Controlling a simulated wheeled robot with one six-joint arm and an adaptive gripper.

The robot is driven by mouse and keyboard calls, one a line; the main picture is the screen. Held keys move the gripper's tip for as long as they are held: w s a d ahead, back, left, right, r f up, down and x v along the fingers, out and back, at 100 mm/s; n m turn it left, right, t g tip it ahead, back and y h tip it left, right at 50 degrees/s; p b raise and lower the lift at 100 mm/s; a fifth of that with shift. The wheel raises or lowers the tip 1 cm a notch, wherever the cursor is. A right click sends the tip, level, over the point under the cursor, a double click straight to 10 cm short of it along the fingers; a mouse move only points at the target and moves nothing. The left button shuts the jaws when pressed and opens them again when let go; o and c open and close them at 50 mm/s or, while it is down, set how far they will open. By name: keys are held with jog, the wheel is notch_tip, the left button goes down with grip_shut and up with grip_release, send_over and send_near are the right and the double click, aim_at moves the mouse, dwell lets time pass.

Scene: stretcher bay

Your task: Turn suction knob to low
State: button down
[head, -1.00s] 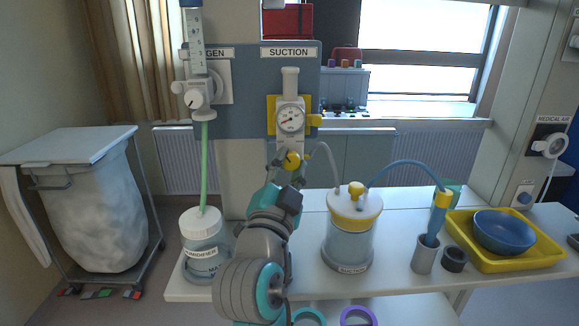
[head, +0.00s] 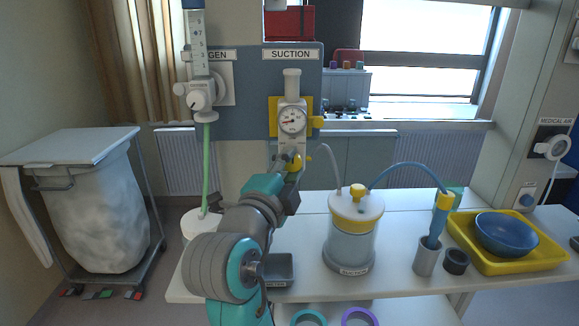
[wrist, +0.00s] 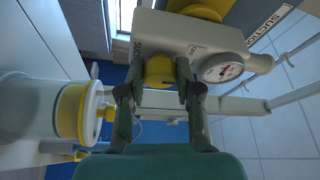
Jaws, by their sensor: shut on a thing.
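The yellow suction knob (head: 295,163) is on the underside of the suction unit, below its round white gauge (head: 292,121), under the SUCTION label (head: 290,54). In the wrist view the knob (wrist: 160,71) sits between the two fingers of my gripper (wrist: 157,86), which is shut on it from both sides. A dark mark shows on the knob's face. The gauge (wrist: 221,68) is just to the right of the fingers. In the head view my gripper (head: 291,165) partly covers the knob. I cannot read the knob's setting.
The suction jar (head: 351,240) stands on the white shelf, right of my arm. A grey open box (head: 278,270) sits beside my arm. A yellow tray (head: 545,256) with a blue bowl (head: 505,232) is at right.

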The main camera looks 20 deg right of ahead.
dwell(0.4)
jog(key=c, duration=0.8)
grip_release()
jog(key=v, duration=1.2)
